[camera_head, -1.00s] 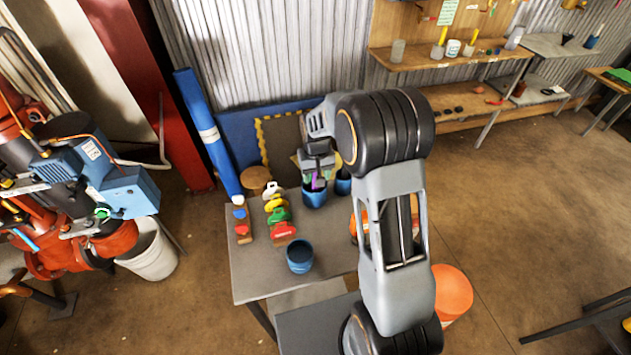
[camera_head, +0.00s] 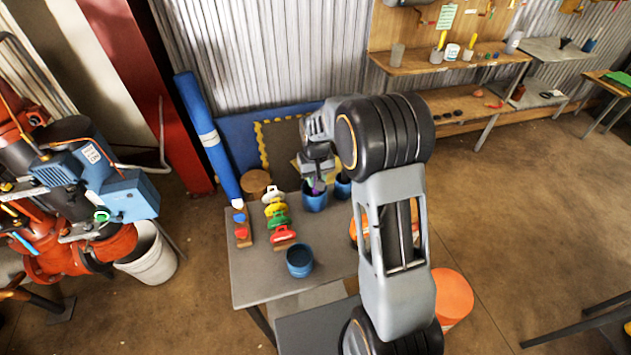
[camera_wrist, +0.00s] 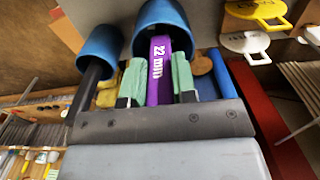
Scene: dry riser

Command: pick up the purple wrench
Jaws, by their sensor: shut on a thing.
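The purple wrench (camera_wrist: 158,72), marked "22 mm", stands in a blue cup (camera_wrist: 165,14), its far end hidden inside. In the head view only a small purple patch of it (camera_head: 318,187) shows at the cup (camera_head: 314,201). My gripper (camera_wrist: 157,80) is shut on the wrench's shaft, with one green-padded finger on each side. In the head view my gripper (camera_head: 318,178) is right above the cup's mouth, at the back of the grey table (camera_head: 262,288).
A second blue cup (camera_head: 343,187) holding a dark-handled tool stands close on the right. Another blue cup (camera_head: 299,262) stands near the front. Racks of coloured tags (camera_head: 278,218) stand on the left. A blue tube (camera_head: 208,138) leans behind them.

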